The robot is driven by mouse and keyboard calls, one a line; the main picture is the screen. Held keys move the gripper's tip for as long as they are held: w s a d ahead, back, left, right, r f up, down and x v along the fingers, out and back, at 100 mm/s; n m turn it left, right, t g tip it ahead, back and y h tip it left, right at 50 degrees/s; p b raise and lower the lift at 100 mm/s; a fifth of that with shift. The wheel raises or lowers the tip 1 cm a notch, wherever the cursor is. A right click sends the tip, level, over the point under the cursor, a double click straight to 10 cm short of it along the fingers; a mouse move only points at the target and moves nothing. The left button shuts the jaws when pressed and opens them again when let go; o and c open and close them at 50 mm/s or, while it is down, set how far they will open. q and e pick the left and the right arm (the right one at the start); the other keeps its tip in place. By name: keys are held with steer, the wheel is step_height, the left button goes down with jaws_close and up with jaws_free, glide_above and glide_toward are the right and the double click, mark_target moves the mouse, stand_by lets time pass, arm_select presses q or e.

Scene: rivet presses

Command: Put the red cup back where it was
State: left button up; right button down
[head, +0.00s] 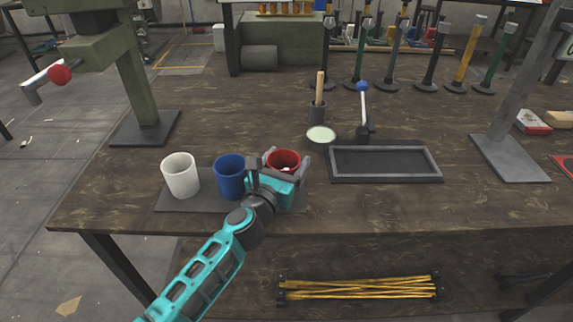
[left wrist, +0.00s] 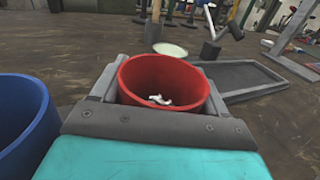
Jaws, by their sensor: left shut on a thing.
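The red cup (head: 284,160) is at the right end of a dark mat (head: 206,203) on the table; it also shows in the left wrist view (left wrist: 165,75) with small white bits inside. My left gripper (head: 286,168) is shut on the red cup, one finger on each side. The cup looks upright. Its base is hidden by the gripper, so I cannot tell whether it touches the mat. A blue cup (head: 230,175) stands just left of it, and a white cup (head: 180,175) stands at the mat's left end. My right gripper is not in view.
A pale green-topped dish (head: 321,136) and a dark pot (head: 317,111) with a wooden stick stand behind the cup. A grey tray (head: 385,178) lies to the right. A green press (head: 135,75) stands at the left, a grey post base (head: 510,160) at the right. The table's front is clear.

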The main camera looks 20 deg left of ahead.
arm_select(q)
steer(key=shift+f, duration=0.15)
steer(key=o, duration=1)
steer(key=shift+o, duration=0.2)
steer(key=shift+r, duration=0.3)
steer(key=s, duration=0.3)
steer(key=s+a, duration=0.1)
steer(key=s, duration=0.7)
steer(key=shift+a+f, duration=0.15)
steer(key=shift+s, duration=0.45)
